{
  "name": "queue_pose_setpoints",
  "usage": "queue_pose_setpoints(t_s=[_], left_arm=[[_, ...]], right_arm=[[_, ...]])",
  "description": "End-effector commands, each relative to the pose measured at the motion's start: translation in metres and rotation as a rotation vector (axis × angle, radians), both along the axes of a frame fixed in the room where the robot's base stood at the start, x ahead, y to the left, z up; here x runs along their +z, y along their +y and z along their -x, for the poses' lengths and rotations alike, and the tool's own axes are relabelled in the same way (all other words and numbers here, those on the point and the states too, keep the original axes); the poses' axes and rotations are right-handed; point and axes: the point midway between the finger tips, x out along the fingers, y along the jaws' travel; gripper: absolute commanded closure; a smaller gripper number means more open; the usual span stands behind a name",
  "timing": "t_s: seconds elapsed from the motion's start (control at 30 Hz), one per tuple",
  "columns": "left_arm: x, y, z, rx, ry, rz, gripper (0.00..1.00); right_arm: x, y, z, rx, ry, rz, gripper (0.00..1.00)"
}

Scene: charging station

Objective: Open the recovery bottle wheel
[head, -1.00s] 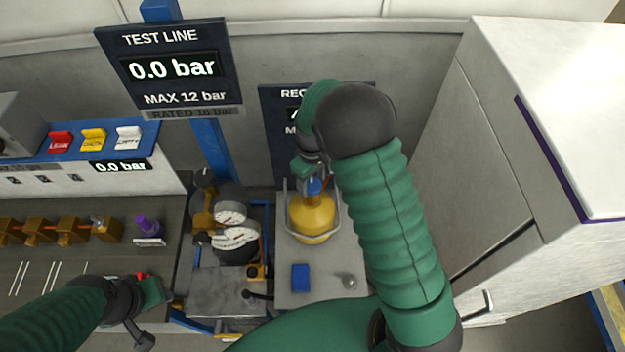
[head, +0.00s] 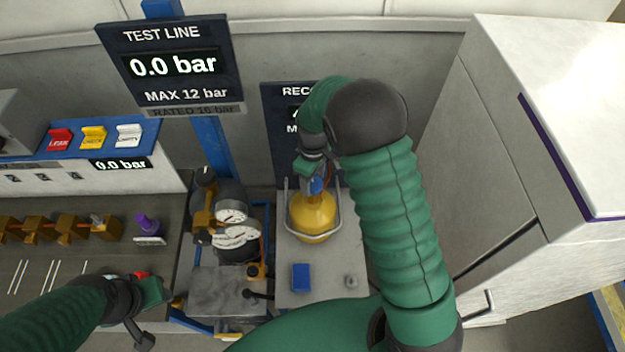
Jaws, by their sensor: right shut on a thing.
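The recovery bottle (head: 314,217) is yellow and stands upright on a grey platform, inside a metal guard frame. Its blue wheel (head: 316,185) is on top, partly hidden by my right gripper (head: 314,180). My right gripper reaches down from above and is shut on the blue wheel; its fingertips are small and partly hidden by my own wrist. My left gripper (head: 148,312) is at the lower left, over the bench front, far from the bottle. Whether its jaws are open or shut cannot be made out.
A gauge manifold (head: 232,225) stands left of the bottle. A blue block (head: 300,277) and a small grey knob (head: 351,282) are on the platform (head: 325,293). The test line display (head: 173,65) reads 0.0 bar. The recovery display (head: 285,130) is partly covered by my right arm. A white cabinet (head: 480,150) stands at right.

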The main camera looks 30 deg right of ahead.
Motion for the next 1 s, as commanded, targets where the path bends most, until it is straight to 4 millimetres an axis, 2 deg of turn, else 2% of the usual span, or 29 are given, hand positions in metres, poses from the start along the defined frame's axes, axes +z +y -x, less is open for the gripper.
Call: queue_pose_setpoints(t_s=[0.47,1.0], left_arm=[[-0.009,0.0,0.0,0.0,0.0,0.0,0.64],[0.005,0.0,0.0,0.0,0.0,0.0,0.64]], right_arm=[[0.0,-0.001,0.0,0.43,0.0,-0.001,0.88],[0.002,-0.002,0.0,0.943,-0.001,-0.001,0.88]])
